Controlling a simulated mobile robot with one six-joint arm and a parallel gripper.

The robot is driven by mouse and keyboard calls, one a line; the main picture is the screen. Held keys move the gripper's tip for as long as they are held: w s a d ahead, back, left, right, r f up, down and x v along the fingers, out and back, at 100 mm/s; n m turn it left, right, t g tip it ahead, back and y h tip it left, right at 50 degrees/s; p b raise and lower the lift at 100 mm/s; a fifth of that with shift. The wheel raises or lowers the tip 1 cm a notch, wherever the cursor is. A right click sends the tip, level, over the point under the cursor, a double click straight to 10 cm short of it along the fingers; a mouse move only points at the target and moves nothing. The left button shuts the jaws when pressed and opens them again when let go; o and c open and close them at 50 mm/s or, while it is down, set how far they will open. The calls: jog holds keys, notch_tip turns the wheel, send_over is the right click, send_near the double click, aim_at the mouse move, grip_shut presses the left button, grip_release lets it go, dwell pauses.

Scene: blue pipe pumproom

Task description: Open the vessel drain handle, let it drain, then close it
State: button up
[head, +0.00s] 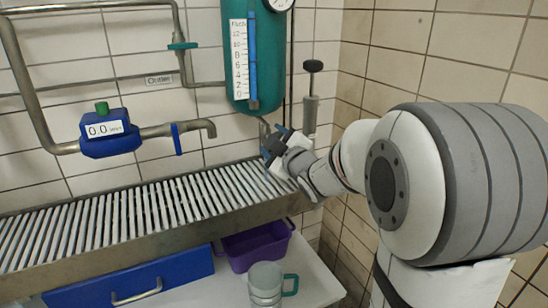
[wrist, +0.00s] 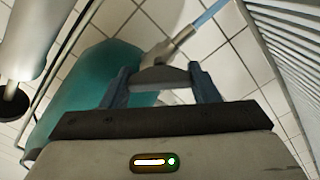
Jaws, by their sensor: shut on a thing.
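The teal vessel (head: 262,90) hangs on the tiled wall, with a white scale (head: 239,60) and a blue level column (head: 252,55) on its front. My gripper (head: 274,143) is just below the vessel's bottom. In the wrist view its fingers (wrist: 162,86) are shut on the grey drain handle (wrist: 160,74). A metal drain spout (wrist: 172,46) shows just beyond the handle. A light blue streak (wrist: 210,14), which looks like water, runs from the spout's end. In the head view, my gripper mostly hides the handle and spout.
A slatted metal grating (head: 150,210) lies below the vessel. A blue flow meter (head: 105,135) reading 0.0 sits on a pipe at left. A grey plunger-like fitting (head: 310,112) stands close right of my gripper. A purple bin (head: 258,246) and a jug (head: 265,280) are below.

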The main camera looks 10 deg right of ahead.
jog(key=n+b, duration=0.4)
jog(key=b, duration=0.1)
jog(key=shift+f+n+b, duration=0.3)
jog(key=shift+f, duration=0.05)
jog(key=n+b, duration=0.3)
jog(key=shift+r, duration=0.1)
jog(key=shift+r+n+b, duration=0.1)
jog(key=shift+n+b, duration=0.25)
jog(key=shift+n, duration=0.05)
jog(key=o, duration=1)
